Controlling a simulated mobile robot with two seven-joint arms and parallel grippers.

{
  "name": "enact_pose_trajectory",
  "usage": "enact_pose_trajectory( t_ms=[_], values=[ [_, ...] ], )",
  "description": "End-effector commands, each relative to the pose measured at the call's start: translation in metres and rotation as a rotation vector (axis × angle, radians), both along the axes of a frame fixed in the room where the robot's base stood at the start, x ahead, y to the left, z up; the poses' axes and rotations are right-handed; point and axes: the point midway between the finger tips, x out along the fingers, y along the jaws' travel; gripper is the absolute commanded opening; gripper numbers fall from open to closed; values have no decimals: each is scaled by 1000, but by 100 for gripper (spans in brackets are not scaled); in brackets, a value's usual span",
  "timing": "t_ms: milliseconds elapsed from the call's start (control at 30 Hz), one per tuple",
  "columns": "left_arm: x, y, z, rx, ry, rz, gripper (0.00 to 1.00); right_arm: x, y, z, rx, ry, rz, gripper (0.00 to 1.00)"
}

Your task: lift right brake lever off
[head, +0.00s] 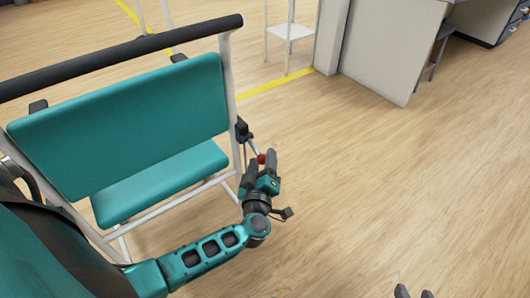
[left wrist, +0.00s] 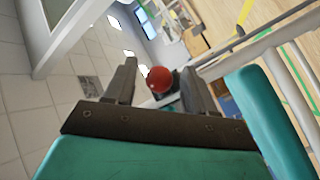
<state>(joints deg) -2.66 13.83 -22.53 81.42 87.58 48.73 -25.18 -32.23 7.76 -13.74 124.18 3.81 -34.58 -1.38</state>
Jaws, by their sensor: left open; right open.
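The right brake lever has a round red knob (head: 261,158) and a dark mount (head: 243,131) on the right side of the teal chair (head: 120,125). My left gripper (head: 264,165) is open at the knob in the head view. In the left wrist view the red knob (left wrist: 160,79) shows between the spread fingers of my left gripper (left wrist: 160,90), with a gap on each side. Whether the knob lies fully between the fingertips or just beyond them, I cannot tell. My right gripper (head: 413,292) is open and empty at the bottom edge of the head view, away from the lever.
The chair's white frame (head: 229,80) and black push bar (head: 120,58) stand close to my left arm. Wooden floor (head: 390,170) is clear to the right. A white counter (head: 395,50) and a small white stand (head: 290,32) are at the back.

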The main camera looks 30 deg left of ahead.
Motion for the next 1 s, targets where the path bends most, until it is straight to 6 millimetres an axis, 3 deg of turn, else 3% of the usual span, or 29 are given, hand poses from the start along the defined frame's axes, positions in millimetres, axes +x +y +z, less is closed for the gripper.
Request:
enact_pose_trajectory(
  t_ms=[500, 1000],
  values=[
    [1, 2, 1, 1, -1, 1, 54, -1, 0, -2, 1, 2, 1, 43],
    [1, 2, 0, 1, -1, 1, 6, -3, -1, -4, 0, 8, -1, 43]
  ],
)
